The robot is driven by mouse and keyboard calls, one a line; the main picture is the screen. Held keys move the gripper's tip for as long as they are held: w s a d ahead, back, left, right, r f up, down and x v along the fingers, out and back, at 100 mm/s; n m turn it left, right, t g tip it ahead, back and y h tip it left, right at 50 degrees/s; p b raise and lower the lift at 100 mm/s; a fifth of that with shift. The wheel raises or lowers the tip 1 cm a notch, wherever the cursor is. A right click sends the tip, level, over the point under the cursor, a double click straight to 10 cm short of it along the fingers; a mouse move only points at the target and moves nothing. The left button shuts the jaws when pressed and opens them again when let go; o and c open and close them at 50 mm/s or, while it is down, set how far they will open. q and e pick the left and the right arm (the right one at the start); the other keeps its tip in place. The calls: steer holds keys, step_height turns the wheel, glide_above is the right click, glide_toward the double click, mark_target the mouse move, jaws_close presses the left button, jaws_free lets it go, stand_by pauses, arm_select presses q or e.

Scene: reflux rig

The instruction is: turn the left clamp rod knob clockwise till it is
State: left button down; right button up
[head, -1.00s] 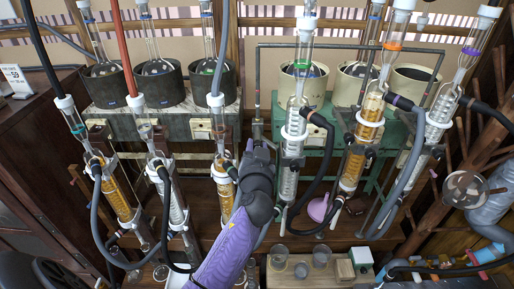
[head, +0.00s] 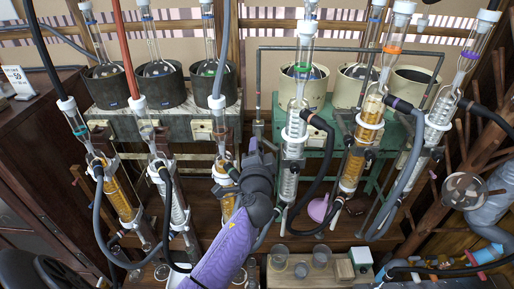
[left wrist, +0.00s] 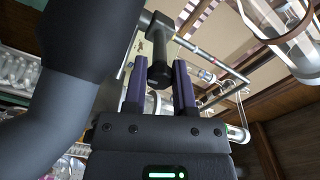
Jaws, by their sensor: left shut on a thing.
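My left gripper (head: 252,148) reaches in from the bottom centre of the head view, among the glass condensers in front of the flask heaters. The left wrist view shows its two purple-dark fingers (left wrist: 160,92) on either side of a dark round knob (left wrist: 160,74). The gripper is shut on this knob, which sits at the end of a dark rod-like part. In the head view my gripper and wrist hide the knob, so I cannot tell its turn there.
Condensers stand close on both sides, one with amber liquid (head: 118,198) at left and a clear one (head: 290,182) just right of my gripper. Grey and black hoses loop between them. Small glass beakers (head: 322,253) stand on a tray at the front.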

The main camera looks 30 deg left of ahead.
arm_select(q)
steer(key=shift+r+m, duration=0.1)
steer(key=shift+m, duration=1)
steer(key=shift+c, duration=2.1)
jaws_free()
steer(key=v, duration=1)
steer(key=shift+b, duration=0.4)
